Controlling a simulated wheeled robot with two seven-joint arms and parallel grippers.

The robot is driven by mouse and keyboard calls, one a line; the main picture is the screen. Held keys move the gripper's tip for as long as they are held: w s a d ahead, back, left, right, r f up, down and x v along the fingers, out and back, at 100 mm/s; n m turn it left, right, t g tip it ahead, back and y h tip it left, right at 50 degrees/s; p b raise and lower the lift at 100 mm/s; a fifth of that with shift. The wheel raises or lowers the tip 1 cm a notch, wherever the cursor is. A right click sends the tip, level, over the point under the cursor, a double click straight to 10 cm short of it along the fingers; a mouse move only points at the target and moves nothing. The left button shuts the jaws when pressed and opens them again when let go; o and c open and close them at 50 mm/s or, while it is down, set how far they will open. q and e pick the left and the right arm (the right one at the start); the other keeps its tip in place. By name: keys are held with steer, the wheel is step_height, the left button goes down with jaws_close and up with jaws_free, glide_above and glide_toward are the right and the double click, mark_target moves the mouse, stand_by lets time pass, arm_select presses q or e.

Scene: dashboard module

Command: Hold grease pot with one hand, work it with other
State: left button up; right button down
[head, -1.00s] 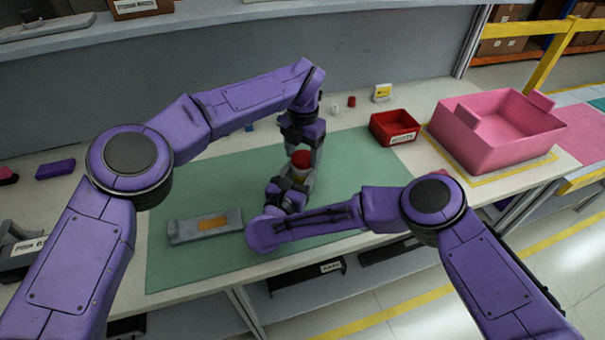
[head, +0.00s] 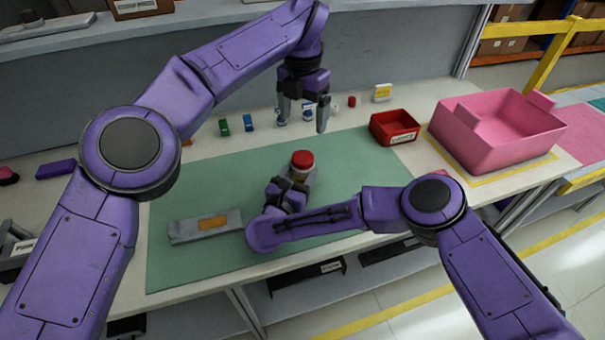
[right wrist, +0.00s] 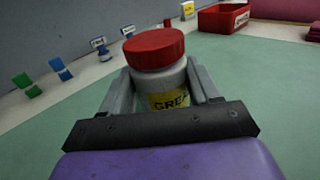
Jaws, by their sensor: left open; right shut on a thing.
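The grease pot (head: 302,167) stands upright on the green mat (head: 225,180), with its red lid on. It also shows in the right wrist view (right wrist: 160,75), with a yellow label reading "GREA" partly hidden below. My right gripper (head: 294,187) is shut around the pot's body, one finger on each side. My left gripper (head: 303,113) is open and empty in the air above and behind the pot, fingers pointing down, clear of the lid.
A grey module with an orange patch (head: 206,226) lies left of my right gripper. A small red bin (head: 394,127) and a large pink bin (head: 498,130) stand to the right. Several small coloured parts line the table's back.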

arm_select(q)
steer(key=shift+r, duration=0.3)
arm_select(e)
steer(key=shift+c, duration=0.8)
jaws_free()
steer(key=shift+s, duration=0.1)
steer(key=b+v, duration=0.2)
steer(key=v, duration=0.7)
steer(key=shift+a, duration=0.15)
steer(key=shift+s+a, duration=0.1)
steer(key=shift+s, duration=0.45)
arm_select(q)
step_height(320, 180, down, 2)
steer(key=shift+f, duration=0.25)
